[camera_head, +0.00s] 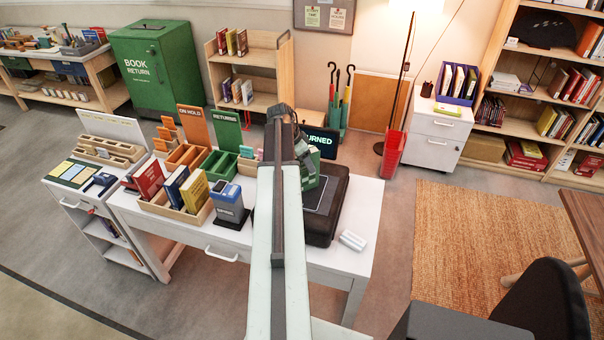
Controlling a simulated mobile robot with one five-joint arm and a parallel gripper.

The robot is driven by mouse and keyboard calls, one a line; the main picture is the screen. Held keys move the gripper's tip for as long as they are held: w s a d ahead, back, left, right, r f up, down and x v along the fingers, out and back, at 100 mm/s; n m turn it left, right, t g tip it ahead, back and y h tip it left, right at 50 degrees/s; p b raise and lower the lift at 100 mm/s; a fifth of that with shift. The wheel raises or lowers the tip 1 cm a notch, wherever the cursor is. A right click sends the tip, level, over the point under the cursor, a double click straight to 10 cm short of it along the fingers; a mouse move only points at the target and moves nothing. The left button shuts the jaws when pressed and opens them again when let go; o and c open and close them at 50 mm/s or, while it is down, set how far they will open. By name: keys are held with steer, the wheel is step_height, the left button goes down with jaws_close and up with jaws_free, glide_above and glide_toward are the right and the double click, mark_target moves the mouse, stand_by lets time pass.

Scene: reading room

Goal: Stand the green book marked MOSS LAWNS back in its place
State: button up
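My pale arm link rises up the middle of the picture to a dark joint and hides much of what lies behind it. My gripper's fingers cannot be made out; the dark parts beside the joint may belong to it. A green object (311,171), partly hidden by my arm, shows just right of the link above a black case-like unit (327,205). It may be the green book, but no title is readable, and I cannot tell whether it is held. A wooden box (161,209) on the white desk (330,262) holds red, blue and yellow books upright.
Green slots (220,163) stand by a RETURNS sign (228,131), orange ones by an ON HOLD sign (194,128). A blue-grey device (229,202) and a small white item (352,240) sit on the desk. A dark chair (545,300) stands right. Floor right of the desk is open.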

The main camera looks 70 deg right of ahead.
jaws_close()
stand_by(1.4)
